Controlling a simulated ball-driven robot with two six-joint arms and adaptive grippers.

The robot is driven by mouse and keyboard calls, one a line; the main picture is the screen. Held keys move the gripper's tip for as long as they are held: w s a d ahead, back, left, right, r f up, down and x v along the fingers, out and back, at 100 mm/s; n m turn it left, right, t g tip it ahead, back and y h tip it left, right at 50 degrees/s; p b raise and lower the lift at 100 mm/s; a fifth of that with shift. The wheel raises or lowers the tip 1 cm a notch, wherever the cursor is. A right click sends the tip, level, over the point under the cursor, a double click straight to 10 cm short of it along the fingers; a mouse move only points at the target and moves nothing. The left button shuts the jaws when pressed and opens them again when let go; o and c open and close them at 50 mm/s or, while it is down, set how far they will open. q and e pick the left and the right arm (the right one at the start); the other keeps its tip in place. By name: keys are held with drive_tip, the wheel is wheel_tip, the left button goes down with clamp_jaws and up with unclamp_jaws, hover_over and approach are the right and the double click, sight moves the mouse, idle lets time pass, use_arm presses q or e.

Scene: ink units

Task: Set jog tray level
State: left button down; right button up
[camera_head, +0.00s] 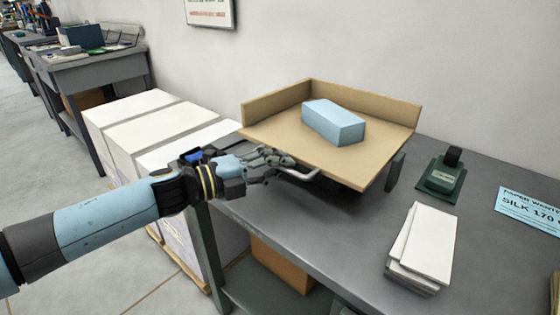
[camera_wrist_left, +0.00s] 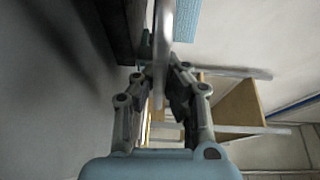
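The jog tray (camera_head: 275,137) is a tan board with raised walls along its two far sides. It stands above the grey bench on dark supports, and I cannot tell its exact slope. A light blue block (camera_head: 335,122) lies on it near the back wall. A pale metal handle (camera_head: 303,173) sticks out below the tray's near edge. My left gripper (camera_head: 277,160) is at this handle. In the left wrist view the handle (camera_wrist_left: 164,35) runs between the fingers (camera_wrist_left: 161,72), which are closed in on it from both sides. My right gripper is not in view.
The grey bench (camera_head: 290,232) is clear in front of the tray. To the right are a dark green device (camera_head: 441,173), a stack of white paper (camera_head: 424,245) and a blue label (camera_head: 530,208). White paper stacks (camera_head: 150,120) stand left of the bench.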

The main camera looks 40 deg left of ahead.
use_arm(q)
drive_tip(key=shift+s+f, duration=0.15)
drive_tip(key=shift+f, duration=0.3)
drive_tip(key=c, duration=1.7)
unclamp_jaws()
drive_tip(key=o, duration=0.3)
drive_tip(key=shift+r, duration=0.15)
drive_tip(key=v, duration=1.2)
